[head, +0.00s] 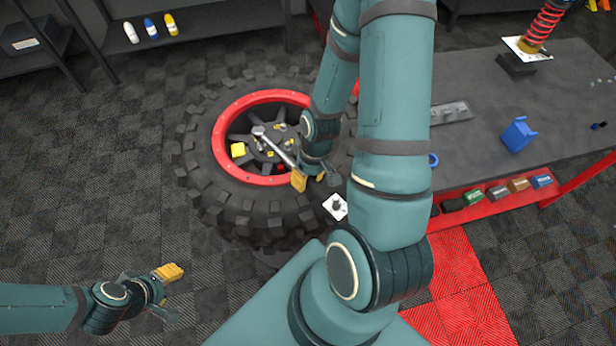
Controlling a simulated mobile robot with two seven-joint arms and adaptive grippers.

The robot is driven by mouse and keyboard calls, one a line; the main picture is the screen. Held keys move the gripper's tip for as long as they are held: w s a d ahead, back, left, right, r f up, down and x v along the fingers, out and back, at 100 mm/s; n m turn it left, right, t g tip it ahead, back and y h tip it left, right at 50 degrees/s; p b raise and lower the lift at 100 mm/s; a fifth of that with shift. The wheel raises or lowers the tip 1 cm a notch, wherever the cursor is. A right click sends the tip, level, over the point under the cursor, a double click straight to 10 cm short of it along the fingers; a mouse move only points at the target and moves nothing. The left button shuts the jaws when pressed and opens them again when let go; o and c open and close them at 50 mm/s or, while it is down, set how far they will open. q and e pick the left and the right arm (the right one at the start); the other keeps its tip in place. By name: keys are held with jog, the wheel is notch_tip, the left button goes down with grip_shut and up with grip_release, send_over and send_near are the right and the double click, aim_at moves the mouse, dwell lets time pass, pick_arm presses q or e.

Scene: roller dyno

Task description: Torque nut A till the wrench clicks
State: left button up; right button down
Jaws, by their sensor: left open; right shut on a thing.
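A large black tyre (188,133) with a red-rimmed wheel (219,136) lies flat in the middle of the head view. A silver wrench (276,146) lies across the wheel's hub, its head end (259,131) near the centre among the nuts. My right gripper (311,182) is shut on the wrench's near end, over the wheel's right side. My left gripper (172,292) is open and empty at the lower left, apart from the tyre. Several small yellow marks sit around the hub. I cannot tell which nut is A, and my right arm hides the wheel's right part.
A dark bench (478,145) with a blue holder (518,134) and a grey tray (452,113) stands at the right. A dark shelf (215,30) with bottles is at the back. Floor is clear at the left.

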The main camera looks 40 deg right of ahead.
jog(key=shift+w+a+m+b, duration=0.15)
jog(key=shift+a+m, duration=0.25)
jog(key=shift+a, duration=0.35)
jog(key=shift+w+a+m+b, duration=0.15)
jog(key=shift+a+m, duration=0.25)
jog(key=shift+a, duration=0.35)
dwell(1.3)
jog(key=shift+d, duration=0.15)
jog(key=shift+s+d+n, duration=0.2)
jog(key=shift+d+n, duration=0.5)
jog(key=shift+d, duration=0.5)
jog(key=shift+d, duration=0.1)
jog(key=shift+r, duration=0.15)
dwell(0.4)
jog(key=shift+r+p, duration=1.4)
jog(key=shift+r, duration=0.5)
